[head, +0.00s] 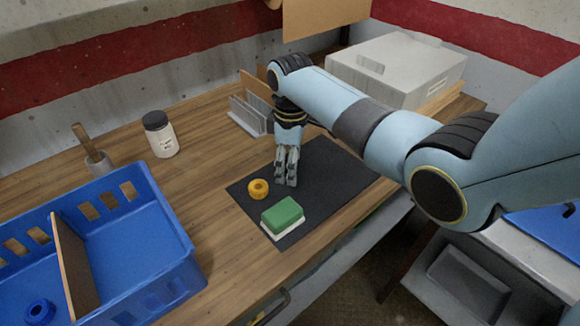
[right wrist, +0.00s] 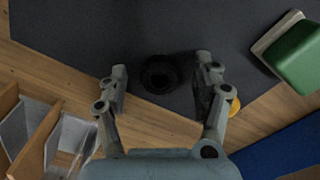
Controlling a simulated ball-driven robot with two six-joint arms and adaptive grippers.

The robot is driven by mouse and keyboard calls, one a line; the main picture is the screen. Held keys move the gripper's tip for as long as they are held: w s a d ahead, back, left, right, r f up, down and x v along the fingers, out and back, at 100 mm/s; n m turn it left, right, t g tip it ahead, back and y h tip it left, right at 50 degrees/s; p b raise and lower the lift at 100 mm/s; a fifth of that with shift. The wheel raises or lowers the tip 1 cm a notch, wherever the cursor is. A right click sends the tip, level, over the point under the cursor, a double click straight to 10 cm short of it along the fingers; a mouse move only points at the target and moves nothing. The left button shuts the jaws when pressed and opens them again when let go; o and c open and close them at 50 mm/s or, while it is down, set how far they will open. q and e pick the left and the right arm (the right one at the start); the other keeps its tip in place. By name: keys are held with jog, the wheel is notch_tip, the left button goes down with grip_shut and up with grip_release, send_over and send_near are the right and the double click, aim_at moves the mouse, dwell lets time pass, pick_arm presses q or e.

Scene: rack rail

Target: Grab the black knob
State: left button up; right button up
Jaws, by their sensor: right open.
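The black knob (right wrist: 160,74) is a dark round piece on the dark mat (right wrist: 90,40). In the right wrist view it lies between my two fingertips, with a gap on each side. My right gripper (head: 287,180) is open and points down over the mat (head: 325,165) in the head view. It also shows in the right wrist view (right wrist: 162,68). In the head view I cannot make out the knob; the gripper seems to cover it. I cannot tell how far the fingertips are above the mat. My left gripper is not in view.
A blue crate (head: 180,215) and a jar (head: 160,135) stand left. A rack (head: 246,114) and grey box (head: 395,65) stand behind.

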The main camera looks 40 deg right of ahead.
jog(key=c, duration=1.3)
jog(key=shift+r, duration=0.1)
jog(key=shift+r, duration=0.1)
